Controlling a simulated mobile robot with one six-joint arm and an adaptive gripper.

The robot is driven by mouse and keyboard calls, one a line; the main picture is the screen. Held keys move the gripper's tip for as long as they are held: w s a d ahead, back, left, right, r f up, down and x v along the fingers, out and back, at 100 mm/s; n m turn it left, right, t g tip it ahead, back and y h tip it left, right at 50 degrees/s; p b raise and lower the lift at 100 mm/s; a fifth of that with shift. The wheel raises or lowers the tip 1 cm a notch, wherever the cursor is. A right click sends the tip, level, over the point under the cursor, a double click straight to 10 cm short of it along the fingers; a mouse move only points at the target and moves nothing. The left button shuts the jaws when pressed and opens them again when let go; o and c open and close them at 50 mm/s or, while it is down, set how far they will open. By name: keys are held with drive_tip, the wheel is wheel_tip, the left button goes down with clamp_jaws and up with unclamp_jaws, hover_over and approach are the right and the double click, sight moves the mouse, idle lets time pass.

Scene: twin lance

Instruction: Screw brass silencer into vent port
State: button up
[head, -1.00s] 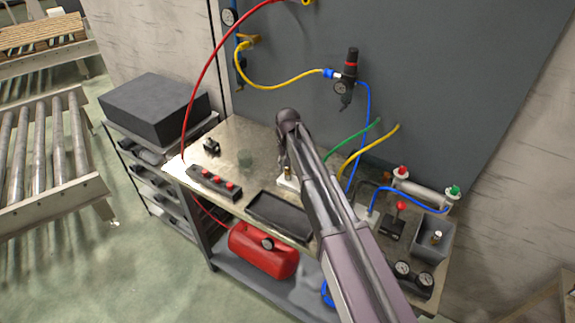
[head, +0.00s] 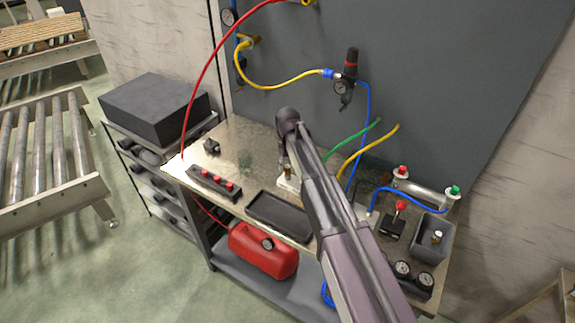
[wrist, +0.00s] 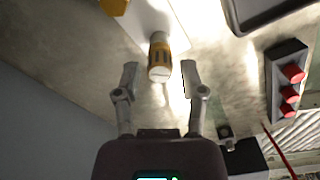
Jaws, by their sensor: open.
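The brass silencer (wrist: 159,55) shows in the wrist view as a short brass cylinder with a pale round end. It sits over a white block between and slightly beyond my fingertips, with a gap on each side. My gripper (wrist: 160,72) is open and empty. In the head view, the brass piece (head: 288,171) stands upright on the white block (head: 287,183), beside my gripper, which my arm largely hides. Another small brass piece with a pale top (head: 437,237) is in the grey bin (head: 448,243). I cannot tell which opening is the vent port.
A black tray (head: 278,214) and a block with red buttons (head: 213,184) lie on the metal bench. A cylinder with red and green fittings (head: 425,190) and gauges (head: 402,268) are at right. Blue, green and yellow hoses cross the bench's back right.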

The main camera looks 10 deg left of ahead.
drive_tip(key=n, duration=1.4)
drive_tip(key=shift+n, duration=2.9)
clamp_jaws()
drive_tip(key=shift+m, duration=0.3)
